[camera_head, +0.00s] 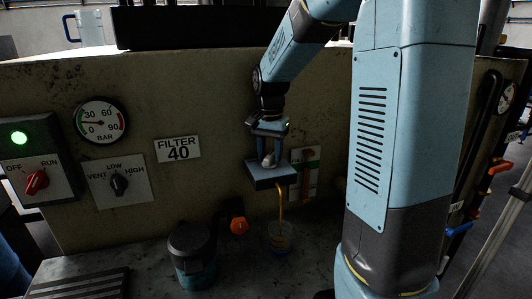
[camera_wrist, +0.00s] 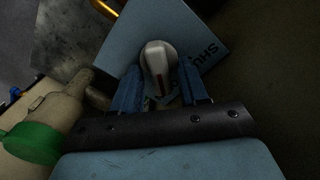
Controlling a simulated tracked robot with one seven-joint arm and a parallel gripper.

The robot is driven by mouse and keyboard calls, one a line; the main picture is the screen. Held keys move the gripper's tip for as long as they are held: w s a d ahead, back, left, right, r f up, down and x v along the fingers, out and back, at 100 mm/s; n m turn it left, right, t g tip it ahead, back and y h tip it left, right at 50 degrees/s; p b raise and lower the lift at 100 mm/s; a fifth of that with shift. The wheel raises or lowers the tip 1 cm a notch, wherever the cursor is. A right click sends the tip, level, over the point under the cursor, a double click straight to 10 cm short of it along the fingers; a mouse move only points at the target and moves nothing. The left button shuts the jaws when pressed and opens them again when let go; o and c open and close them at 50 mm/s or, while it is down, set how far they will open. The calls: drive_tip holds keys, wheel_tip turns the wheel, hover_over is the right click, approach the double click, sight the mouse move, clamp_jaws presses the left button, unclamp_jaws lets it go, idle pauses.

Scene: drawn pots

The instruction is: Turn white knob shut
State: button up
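The white knob (camera_wrist: 158,62) sits on a pale blue plate (camera_wrist: 205,35) with dark lettering, partly hidden, that starts "SHU". In the head view the knob (camera_head: 269,160) is small, at the front of the plate (camera_head: 277,173), below my gripper (camera_head: 268,145). In the wrist view, my gripper's two blue fingers (camera_wrist: 159,75) stand apart on either side of the knob's lever-like handle. I cannot tell whether they touch it. A thin amber stream (camera_head: 281,205) runs down below the plate into a clear cup (camera_head: 281,238).
A dark lidded pot (camera_head: 192,255) and an orange knob (camera_head: 239,225) stand left of the cup. The panel carries a gauge (camera_head: 101,122), a black selector (camera_head: 119,183), a red switch (camera_head: 37,182) and a lit green lamp (camera_head: 18,137). A green-banded beige object (camera_wrist: 33,140) is at lower left.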

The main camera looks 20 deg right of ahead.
clamp_jaws()
drive_tip(key=shift+a, duration=0.45)
drive_tip(key=shift+d, duration=0.3)
drive_tip(key=shift+d+r+n, duration=0.1)
drive_tip(key=shift+n, duration=0.3)
drive_tip(key=n, duration=0.5)
drive_tip(key=shift+w+n, duration=0.15)
drive_tip(key=shift+n, duration=0.25)
drive_tip(key=n, duration=0.4)
drive_tip(key=shift+a, duration=0.2)
drive_tip(key=n, duration=0.5)
drive_tip(key=shift+a, duration=0.1)
drive_tip(key=shift+n, duration=0.3)
